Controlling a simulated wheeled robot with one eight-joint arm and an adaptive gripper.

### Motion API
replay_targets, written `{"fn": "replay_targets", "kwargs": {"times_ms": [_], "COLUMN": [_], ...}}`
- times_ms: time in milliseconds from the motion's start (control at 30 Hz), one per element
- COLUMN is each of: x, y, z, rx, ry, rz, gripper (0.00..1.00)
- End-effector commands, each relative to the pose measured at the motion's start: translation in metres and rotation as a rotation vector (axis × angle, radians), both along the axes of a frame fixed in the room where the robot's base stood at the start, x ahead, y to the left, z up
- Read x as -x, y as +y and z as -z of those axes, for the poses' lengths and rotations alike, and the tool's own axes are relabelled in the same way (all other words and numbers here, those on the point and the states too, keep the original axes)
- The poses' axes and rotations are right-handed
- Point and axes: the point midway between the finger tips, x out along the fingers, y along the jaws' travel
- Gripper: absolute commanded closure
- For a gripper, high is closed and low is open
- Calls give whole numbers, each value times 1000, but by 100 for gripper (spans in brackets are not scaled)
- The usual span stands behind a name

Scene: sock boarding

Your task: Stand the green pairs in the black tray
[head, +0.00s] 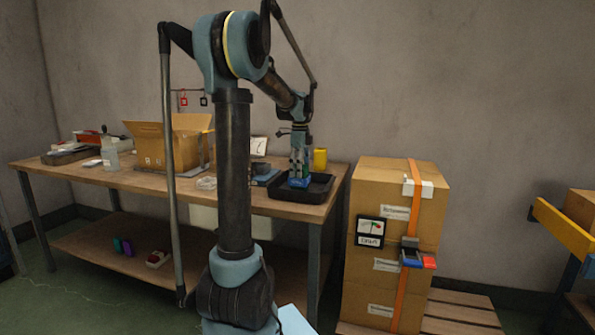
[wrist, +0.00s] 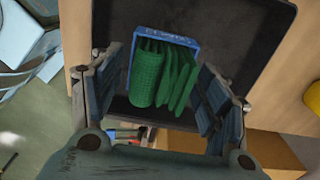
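The green pair (wrist: 160,78) shows in the wrist view as folded green knit with a blue printed band (wrist: 167,39) at its far edge. It stands over the floor of the black tray (wrist: 262,30). In the head view the black tray (head: 321,187) is at the table's right end, with the blue band (head: 299,182) low inside it. My gripper (wrist: 163,85) points down around the pair, one finger on each side. Narrow dark gaps show between fingers and knit, so it looks open. My gripper (head: 299,160) partly hides the pair in the head view.
A yellow cup (head: 320,158) stands behind the tray. A blue item (head: 264,177) lies left of it. An open cardboard box (head: 170,140) is farther left on the table. Stacked cartons (head: 385,280) stand close to the table's right end.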

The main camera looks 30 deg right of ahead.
Motion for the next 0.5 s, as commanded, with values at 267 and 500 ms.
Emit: {"fn": "replay_targets", "kwargs": {"times_ms": [267,500], "x": [0,0], "y": [0,1], "z": [-2,-27], "rx": [0,0], "ry": [0,0], "rz": [-1,-1], "gripper": [31,31]}}
